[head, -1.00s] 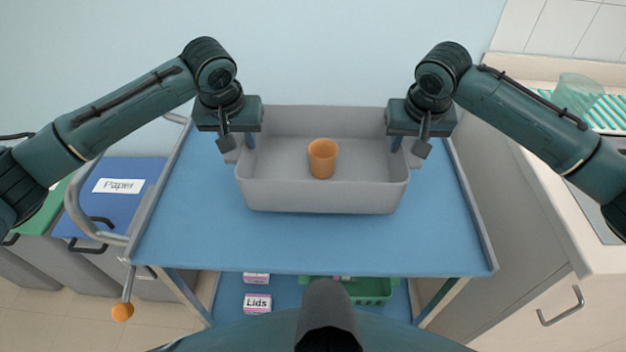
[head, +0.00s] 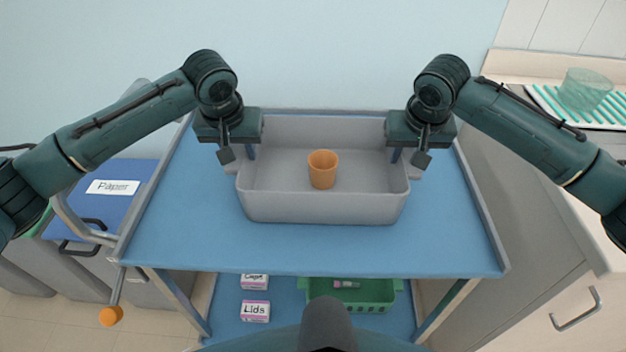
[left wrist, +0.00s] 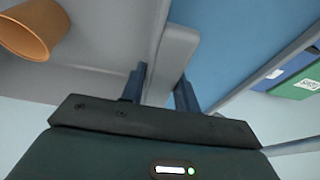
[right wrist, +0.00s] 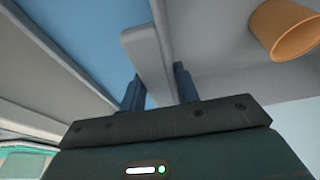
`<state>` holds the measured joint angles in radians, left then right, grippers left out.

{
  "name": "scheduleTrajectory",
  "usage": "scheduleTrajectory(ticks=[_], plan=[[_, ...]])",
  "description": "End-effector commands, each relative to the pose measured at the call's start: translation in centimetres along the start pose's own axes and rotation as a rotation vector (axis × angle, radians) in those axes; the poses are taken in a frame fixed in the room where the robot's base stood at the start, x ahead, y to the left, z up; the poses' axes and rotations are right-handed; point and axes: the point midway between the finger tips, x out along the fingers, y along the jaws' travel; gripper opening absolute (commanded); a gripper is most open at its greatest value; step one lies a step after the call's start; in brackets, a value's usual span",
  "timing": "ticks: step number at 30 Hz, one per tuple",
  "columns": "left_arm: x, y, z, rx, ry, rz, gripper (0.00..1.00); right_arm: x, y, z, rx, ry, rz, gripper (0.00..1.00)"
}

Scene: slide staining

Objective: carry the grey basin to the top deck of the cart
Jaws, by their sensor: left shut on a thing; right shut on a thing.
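The grey basin (head: 322,208) is upright over the blue top deck (head: 200,235) of the cart, towards its back edge. I cannot tell whether its base touches the deck. An orange cup (head: 322,169) stands inside the basin. My left gripper (head: 250,153) is shut on the basin's left end; the left wrist view shows its fingers on either side of the grey rim handle (left wrist: 172,60). My right gripper (head: 396,155) is shut on the right end; the right wrist view shows its fingers around the other handle (right wrist: 148,60).
The lower deck holds a green basket (head: 365,296) and a box labelled Lids (head: 255,311). A blue-lidded Paper bin (head: 100,205) stands left. A counter with a striped rack (head: 550,100) and a clear greenish vessel (head: 585,88) is right. The deck's front is clear.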

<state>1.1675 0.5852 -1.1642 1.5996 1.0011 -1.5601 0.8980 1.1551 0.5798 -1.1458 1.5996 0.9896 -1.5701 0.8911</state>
Motion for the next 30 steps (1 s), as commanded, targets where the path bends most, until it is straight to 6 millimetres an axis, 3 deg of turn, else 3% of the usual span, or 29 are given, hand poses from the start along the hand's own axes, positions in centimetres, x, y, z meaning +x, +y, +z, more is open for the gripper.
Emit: scheduleTrajectory(ticks=[2, 3, 10, 20, 23, 30], plan=[[0.9, -0.1, 0.2, 0.0, 0.001, -0.004, 0.0, 0.9, 0.1, 0.2, 0.0, 0.001, 0.004, 0.0], [0.6, -0.1, 0.1, 0.0, 0.0, -0.004, 0.33, 0.6, 0.1, 0.2, 0.0, 0.0, 0.004, 0.33], [0.5, -0.1, 0.1, 0.0, 0.0, -0.002, 0.52, 0.5, 0.1, 0.1, 0.0, 0.0, 0.002, 0.52], [-0.1, 0.0, 0.1, 0.0, 0.001, -0.001, 0.53, 0.5, 0.0, 0.1, 0.0, 0.0, 0.0, 0.53], [-1.4, 0.0, 0.1, 0.001, 0.003, 0.001, 0.53, 0.4, 0.0, 0.1, 0.0, 0.0, 0.0, 0.53], [-6.5, 0.0, 0.1, 0.0, 0.003, 0.001, 0.53, 0.5, 0.0, 0.1, 0.0, 0.0, 0.0, 0.53]])
